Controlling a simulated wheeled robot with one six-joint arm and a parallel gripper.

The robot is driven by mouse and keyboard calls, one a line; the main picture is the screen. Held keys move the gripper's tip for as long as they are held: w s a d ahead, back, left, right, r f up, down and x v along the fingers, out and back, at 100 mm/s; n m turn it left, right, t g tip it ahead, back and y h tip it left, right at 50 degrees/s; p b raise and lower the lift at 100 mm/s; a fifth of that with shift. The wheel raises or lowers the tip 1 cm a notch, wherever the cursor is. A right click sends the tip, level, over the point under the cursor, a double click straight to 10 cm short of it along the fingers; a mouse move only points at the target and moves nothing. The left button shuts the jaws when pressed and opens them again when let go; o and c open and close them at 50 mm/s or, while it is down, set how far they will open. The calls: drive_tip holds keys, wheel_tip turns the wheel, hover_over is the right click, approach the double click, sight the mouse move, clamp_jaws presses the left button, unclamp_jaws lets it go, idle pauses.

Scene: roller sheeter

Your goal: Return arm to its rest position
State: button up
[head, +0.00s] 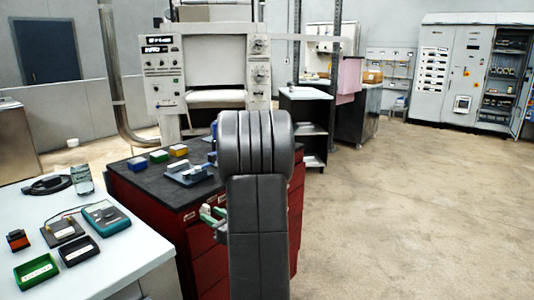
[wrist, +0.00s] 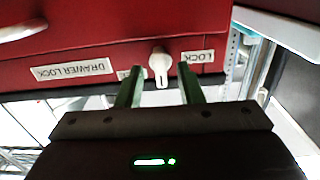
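My gripper (wrist: 157,85) has two green fingers, set apart with a clear gap between them. A pale lock knob (wrist: 160,65) on the red drawer cabinet (wrist: 110,30) shows in that gap, and neither finger appears to touch it. Labels reading "DRAWER LOCK" (wrist: 73,69) and "LOCK" (wrist: 197,57) sit on either side of the knob.
A white table (head: 130,262) with trays and a meter (head: 104,217) stands at the left. The cabinet's black top (head: 130,172) holds small coloured boxes and a blue fixture (head: 187,173). A large machine (head: 165,80) stands behind. The floor at the right (head: 420,210) is clear.

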drive_tip(key=shift+x, duration=0.8)
drive_tip(key=v, duration=1.4)
drive_tip(key=x, duration=1.4)
drive_tip(key=shift+w+a, duration=0.1)
drive_tip(key=shift+a, duration=0.1)
drive_tip(key=shift+d+f+n+b, duration=0.1)
drive_tip(key=shift+d+n+b, duration=0.1)
drive_tip(key=shift+n+b, duration=0.5)
drive_tip(key=n, duration=0.3)
drive_tip(key=shift+n+b, duration=0.35)
drive_tip(key=shift+n, duration=0.05)
drive_tip(key=n, duration=0.5)
drive_tip(key=shift+n+b, duration=0.3)
drive_tip(key=shift+b, duration=0.1)
